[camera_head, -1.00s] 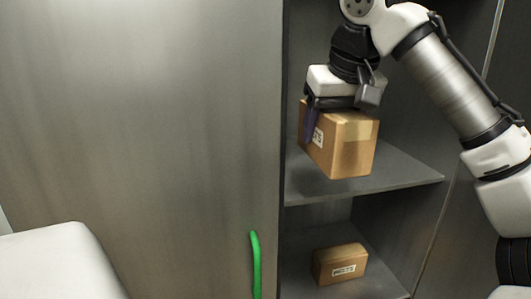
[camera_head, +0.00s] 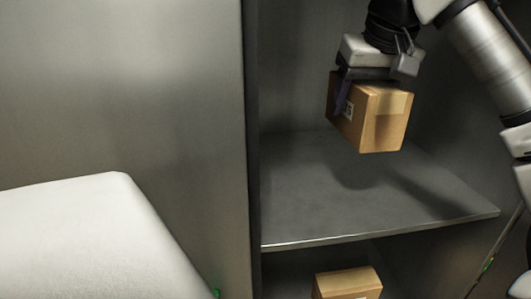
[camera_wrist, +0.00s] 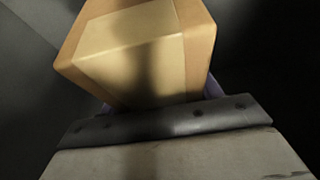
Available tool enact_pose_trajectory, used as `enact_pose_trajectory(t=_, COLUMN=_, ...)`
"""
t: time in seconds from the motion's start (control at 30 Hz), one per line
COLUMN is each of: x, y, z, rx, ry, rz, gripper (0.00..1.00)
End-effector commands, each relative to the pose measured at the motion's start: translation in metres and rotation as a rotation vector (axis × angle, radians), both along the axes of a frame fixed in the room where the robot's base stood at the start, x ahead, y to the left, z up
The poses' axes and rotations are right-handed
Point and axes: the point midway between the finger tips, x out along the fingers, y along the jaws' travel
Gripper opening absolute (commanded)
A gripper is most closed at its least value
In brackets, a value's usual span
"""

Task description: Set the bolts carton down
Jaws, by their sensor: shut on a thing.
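The bolts carton (camera_head: 383,120) is a brown cardboard box with a tape strip and a partly hidden white label on its left side. My gripper (camera_head: 366,88) is above it and shut on it. The carton hangs roughly level above the upper shelf (camera_head: 330,208), with its shadow on the shelf below. In the wrist view the carton (camera_wrist: 140,55) fills the top middle, beyond the gripper's dark edge. My fingers are mostly hidden there.
A second brown carton (camera_head: 347,282) sits on the lower shelf, cut off by the frame bottom. The upper shelf is bare. A metal cabinet panel (camera_head: 120,90) closes off the left side. A green handle end (camera_head: 217,293) shows at the bottom.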

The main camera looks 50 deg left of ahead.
Motion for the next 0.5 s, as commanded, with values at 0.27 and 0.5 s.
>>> enact_pose_trajectory(t=0.27, x=0.000, y=0.000, z=-0.018, rx=0.000, ry=0.002, rz=0.002, gripper=0.28)
enact_pose_trajectory(t=0.5, x=0.000, y=0.000, z=-0.052, rx=0.002, ry=0.001, rz=0.001, gripper=0.28)
